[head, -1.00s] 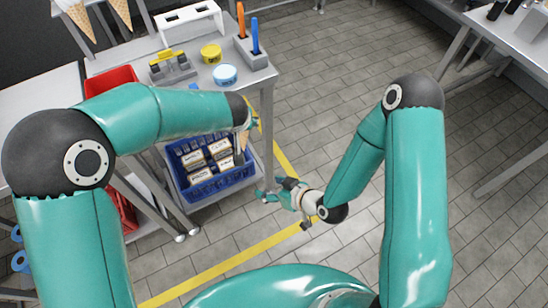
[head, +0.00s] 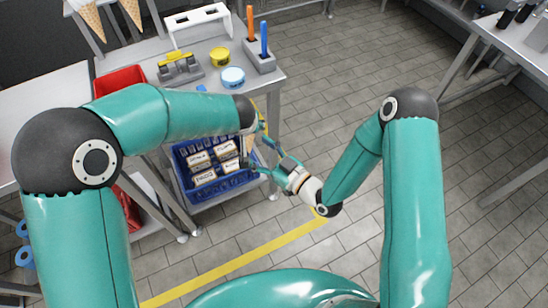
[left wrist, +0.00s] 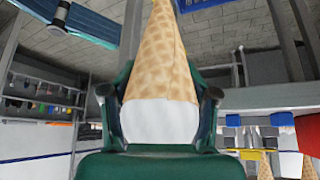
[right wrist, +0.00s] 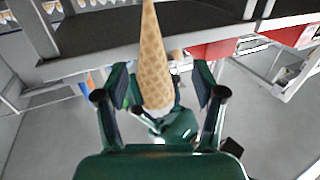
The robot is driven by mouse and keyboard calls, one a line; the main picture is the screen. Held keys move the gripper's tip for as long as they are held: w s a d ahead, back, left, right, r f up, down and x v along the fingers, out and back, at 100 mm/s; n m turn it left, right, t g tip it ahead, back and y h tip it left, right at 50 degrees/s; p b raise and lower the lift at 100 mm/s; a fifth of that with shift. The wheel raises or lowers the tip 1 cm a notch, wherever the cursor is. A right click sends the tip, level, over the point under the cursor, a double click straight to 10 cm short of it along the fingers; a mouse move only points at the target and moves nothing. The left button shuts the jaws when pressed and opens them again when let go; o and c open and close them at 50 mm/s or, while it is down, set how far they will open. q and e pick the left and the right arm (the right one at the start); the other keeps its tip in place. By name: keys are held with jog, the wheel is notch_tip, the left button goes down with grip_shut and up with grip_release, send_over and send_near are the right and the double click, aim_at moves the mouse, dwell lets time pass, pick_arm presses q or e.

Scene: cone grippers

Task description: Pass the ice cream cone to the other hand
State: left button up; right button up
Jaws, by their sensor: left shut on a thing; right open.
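The ice cream cone (left wrist: 168,60) is a tan waffle cone with a white top. In the left wrist view its white end sits between the fingers of my left gripper (left wrist: 160,98), which is shut on it. In the head view the cone (head: 249,143) is small and partly hidden beside my left gripper (head: 260,122). My right gripper (head: 264,157) is open close by. In the right wrist view the cone (right wrist: 153,70) shows between the open fingers of my right gripper (right wrist: 160,95), narrow end up, with no visible contact. My left gripper (right wrist: 178,125) shows behind it.
A grey cart stands beyond my left arm, with a yellow tub (head: 220,57), a blue-and-white tub (head: 232,77) and an orange-and-blue tool holder (head: 260,57) on top. A blue crate (head: 205,190) of boxes sits on its lower shelf. Floor to the right is open.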

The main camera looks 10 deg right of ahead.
aim_at(249, 144)
jog(key=shift+x, duration=2.8)
jog(key=shift+s, duration=0.1)
jog(key=c, duration=1)
pick_arm(q)
jog(key=o, duration=1)
jog(key=shift+r, duration=0.1)
